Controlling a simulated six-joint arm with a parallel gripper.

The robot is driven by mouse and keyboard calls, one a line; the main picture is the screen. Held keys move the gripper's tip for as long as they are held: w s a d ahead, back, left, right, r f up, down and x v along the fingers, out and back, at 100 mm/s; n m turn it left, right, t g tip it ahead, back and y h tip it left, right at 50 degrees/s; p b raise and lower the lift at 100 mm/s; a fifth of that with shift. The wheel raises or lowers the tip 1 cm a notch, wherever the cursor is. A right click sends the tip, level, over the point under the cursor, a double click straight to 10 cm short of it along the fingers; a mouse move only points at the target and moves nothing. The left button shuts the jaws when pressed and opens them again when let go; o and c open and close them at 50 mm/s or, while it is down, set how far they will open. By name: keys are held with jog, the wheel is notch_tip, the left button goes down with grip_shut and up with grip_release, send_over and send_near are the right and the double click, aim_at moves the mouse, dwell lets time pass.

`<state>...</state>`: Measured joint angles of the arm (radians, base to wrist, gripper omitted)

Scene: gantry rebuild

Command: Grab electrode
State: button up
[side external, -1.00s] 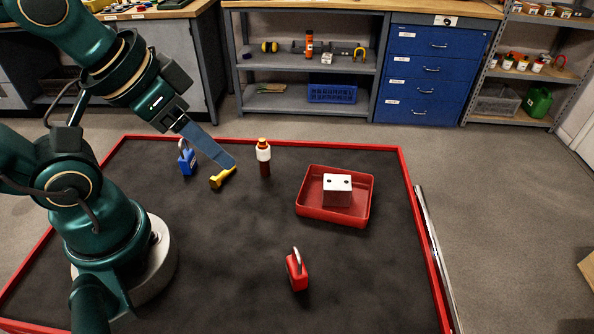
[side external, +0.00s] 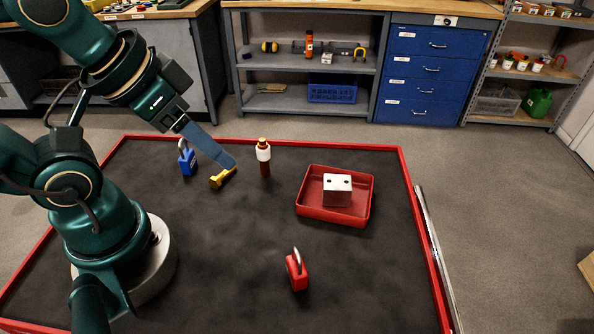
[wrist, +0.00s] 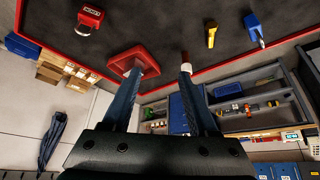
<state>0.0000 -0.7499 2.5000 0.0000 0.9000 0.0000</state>
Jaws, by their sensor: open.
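The likely electrode, an upright red-brown rod with a white collar and a brass-coloured top (side external: 263,158), stands on the dark mat. In the wrist view its brown part (wrist: 184,56) shows just beyond the right finger's tip. My gripper (side external: 229,167) is open and empty, with its long blue-grey fingers pointing down to the right. In the side view its tips lie left of the rod and overlap a yellow piece (side external: 218,180). Both fingers of my gripper (wrist: 166,78) show spread apart in the wrist view. Contact with either piece cannot be told.
A blue padlock (side external: 187,160) stands left of the yellow piece. A red tray (side external: 309,206) holding a pale block (side external: 337,188) lies to the right. A red padlock (side external: 297,273) stands at the front. A red rim (side external: 300,143) edges the mat. The mat's middle is clear.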

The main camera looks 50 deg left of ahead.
notch_tip(320, 180, up, 5)
jog(key=m+t+y, duration=0.6)
jog(key=m+y, duration=0.1)
jog(key=m, duration=2.3)
send_over(262, 162)
jog(key=f, duration=1.9)
jog(key=shift+s+d, duration=0.25)
jog(key=shift+s, duration=0.1)
jog(key=shift+w+a+f, duration=0.15)
jog(key=shift+w+f, duration=0.05)
jog(key=shift+f, duration=0.1)
jog(key=shift+x, duration=2.3)
